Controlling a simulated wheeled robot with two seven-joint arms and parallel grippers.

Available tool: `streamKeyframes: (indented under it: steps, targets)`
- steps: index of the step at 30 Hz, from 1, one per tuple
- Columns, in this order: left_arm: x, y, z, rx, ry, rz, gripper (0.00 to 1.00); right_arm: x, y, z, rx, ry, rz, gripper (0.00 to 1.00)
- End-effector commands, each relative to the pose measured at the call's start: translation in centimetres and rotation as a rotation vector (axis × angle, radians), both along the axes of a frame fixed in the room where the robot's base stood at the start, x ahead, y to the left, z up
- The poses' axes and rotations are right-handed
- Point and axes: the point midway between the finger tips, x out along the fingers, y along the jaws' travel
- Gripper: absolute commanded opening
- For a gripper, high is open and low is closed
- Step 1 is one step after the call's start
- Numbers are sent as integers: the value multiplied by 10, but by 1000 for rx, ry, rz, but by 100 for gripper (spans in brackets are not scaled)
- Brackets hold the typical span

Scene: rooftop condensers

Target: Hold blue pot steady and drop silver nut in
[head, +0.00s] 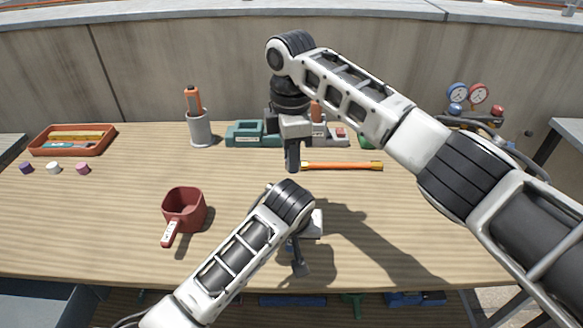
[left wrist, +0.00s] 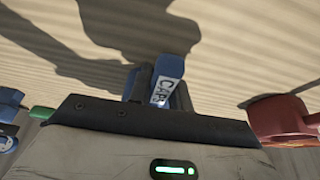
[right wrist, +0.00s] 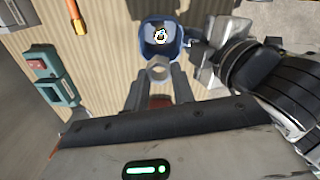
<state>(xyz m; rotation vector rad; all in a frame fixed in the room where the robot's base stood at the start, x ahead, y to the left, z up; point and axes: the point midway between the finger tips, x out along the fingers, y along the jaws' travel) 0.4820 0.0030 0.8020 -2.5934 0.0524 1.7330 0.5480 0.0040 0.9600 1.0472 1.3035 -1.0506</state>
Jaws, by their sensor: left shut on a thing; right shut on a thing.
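The blue pot (right wrist: 146,42) shows in the right wrist view with its opening facing up; a small pale and dark thing lies inside. In the left wrist view its blue handle (left wrist: 171,66), labelled "CAPS", is between the fingers of my left gripper (left wrist: 158,82), shut on it. My left arm hides most of the pot in the head view. My right gripper (head: 292,166) points down above the table; in the right wrist view it is shut on the silver nut (right wrist: 159,68), a grey ring near the pot's near rim. I cannot tell the height between them.
A red pot (head: 186,207) stands left of my left arm. An orange tray (head: 72,140), small caps (head: 54,168) and a grey cup (head: 200,130) are at the left and back. An orange bar (head: 342,166) lies behind, near a teal block (head: 245,133). Gauges (head: 468,95) stand back right.

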Motion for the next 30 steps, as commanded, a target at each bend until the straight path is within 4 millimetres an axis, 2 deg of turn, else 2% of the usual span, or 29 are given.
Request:
streamKeyframes:
  steps: [1,3,6,30]
  targets:
    - [0,0,1,0,-2,0,5,-1,0,-17,-1,5,-1,2]
    - [0,0,1,0,-2,0,5,-1,-1,-34,-2,3,0,2]
    - [0,0,1,0,-2,0,5,-2,-1,-49,-2,1,2,2]
    - [0,0,1,-1,-2,0,5,-2,0,-82,-1,-2,3,2]
